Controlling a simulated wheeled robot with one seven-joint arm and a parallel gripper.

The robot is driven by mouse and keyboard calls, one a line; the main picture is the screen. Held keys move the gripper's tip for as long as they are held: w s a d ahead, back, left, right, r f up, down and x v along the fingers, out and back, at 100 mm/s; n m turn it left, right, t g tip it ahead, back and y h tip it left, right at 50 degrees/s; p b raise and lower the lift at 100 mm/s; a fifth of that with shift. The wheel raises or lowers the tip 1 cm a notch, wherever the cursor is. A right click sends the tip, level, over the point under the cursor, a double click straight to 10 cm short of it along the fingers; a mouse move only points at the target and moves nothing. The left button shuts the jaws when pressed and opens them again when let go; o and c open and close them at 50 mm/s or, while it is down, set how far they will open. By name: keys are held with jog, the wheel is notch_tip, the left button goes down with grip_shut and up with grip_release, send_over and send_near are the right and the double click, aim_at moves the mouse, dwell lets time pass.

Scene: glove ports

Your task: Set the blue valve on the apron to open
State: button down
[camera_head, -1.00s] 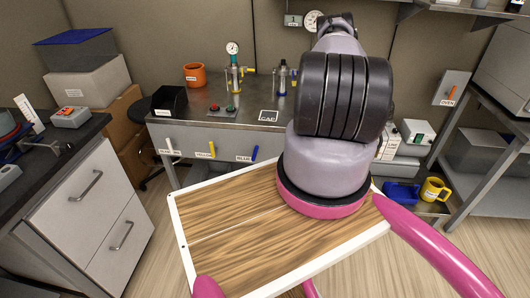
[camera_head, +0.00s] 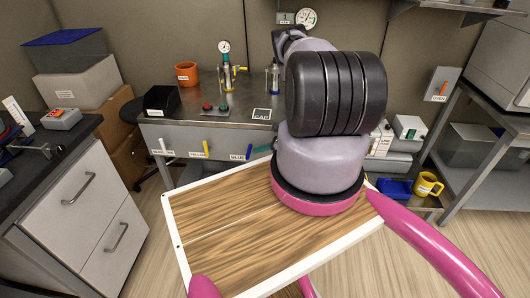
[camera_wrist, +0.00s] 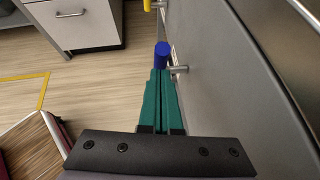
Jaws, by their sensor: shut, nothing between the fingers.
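The blue valve (camera_head: 249,152) is a short lever on the front apron (camera_head: 222,138) of the grey bench, to the right of the yellow valve (camera_head: 205,149). In the wrist view its blue handle (camera_wrist: 162,54) stands out beside a metal stem (camera_wrist: 180,69) that comes from the apron. My gripper (camera_wrist: 160,73) has teal fingers pressed together with nothing between them. The fingertips are right at the near end of the blue handle; I cannot tell whether they touch.
A white valve (camera_head: 161,146) is further left on the apron. The yellow valve also shows at the top of the wrist view (camera_wrist: 147,5). A drawer cabinet (camera_head: 80,200) stands at left.

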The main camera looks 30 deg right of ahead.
jog(key=shift+w+a, duration=0.1)
jog(key=shift+w+a+r+g+h, duration=0.5)
jog(key=shift+a+r+h, duration=0.1)
jog(key=shift+a+r, duration=0.1)
